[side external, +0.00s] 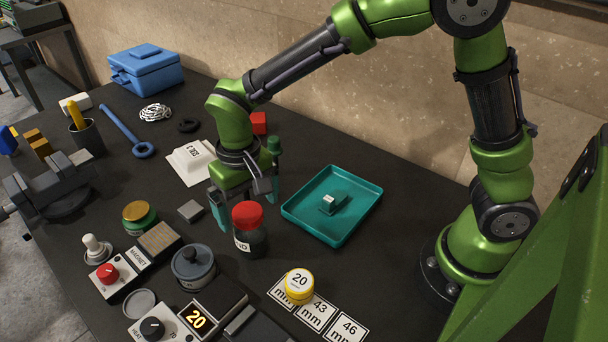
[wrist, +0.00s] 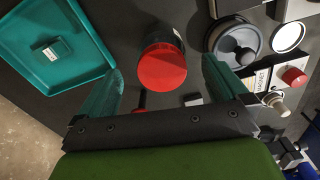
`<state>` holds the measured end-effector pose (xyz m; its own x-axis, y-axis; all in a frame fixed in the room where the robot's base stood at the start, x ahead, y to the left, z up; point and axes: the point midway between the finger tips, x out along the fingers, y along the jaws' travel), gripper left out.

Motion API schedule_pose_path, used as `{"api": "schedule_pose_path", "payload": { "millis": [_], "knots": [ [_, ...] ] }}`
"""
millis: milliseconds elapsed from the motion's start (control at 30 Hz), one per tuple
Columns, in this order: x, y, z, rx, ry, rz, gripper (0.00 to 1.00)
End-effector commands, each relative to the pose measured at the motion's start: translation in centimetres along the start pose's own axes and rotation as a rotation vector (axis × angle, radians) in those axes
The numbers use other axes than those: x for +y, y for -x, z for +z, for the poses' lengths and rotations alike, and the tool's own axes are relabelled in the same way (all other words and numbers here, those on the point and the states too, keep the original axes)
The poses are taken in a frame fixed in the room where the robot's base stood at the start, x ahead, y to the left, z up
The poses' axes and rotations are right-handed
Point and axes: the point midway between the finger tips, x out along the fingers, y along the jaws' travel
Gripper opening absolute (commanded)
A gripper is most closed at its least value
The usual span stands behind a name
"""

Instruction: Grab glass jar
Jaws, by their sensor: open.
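A dark jar with a red lid (side external: 248,228) stands upright on the black table, with a white label on its side. It also shows in the wrist view (wrist: 162,67), red lid toward the camera and dark body behind it. My gripper (side external: 247,188) is open, with its green fingers pointing down close to the jar. In the wrist view my gripper (wrist: 161,76) has one finger on each side of the red lid, with gaps on both sides. I cannot tell exactly how high the fingertips are against the lid.
A teal tray (side external: 352,226) with a small block inside lies right of the jar. A lidded grey pot (side external: 194,268), a green-and-gold jar (side external: 139,217) and a small grey block (side external: 190,211) stand left. A yellow 20 weight (side external: 299,286) sits on labelled cards in front.

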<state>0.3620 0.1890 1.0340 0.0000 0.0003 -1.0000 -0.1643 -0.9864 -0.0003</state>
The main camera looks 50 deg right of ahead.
Motion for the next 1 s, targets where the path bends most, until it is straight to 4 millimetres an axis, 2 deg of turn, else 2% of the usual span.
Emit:
{"api": "schedule_pose_path", "payload": {
  "millis": [300,600,1000],
  "knots": [
    [-0.1,-4.4,-0.2,-0.002,0.000,0.002,1.00],
    [-0.2,-4.9,-0.2,0.000,0.000,0.000,1.00],
    [-0.1,-4.8,-0.2,0.000,0.000,0.000,0.39]
  ]
}}
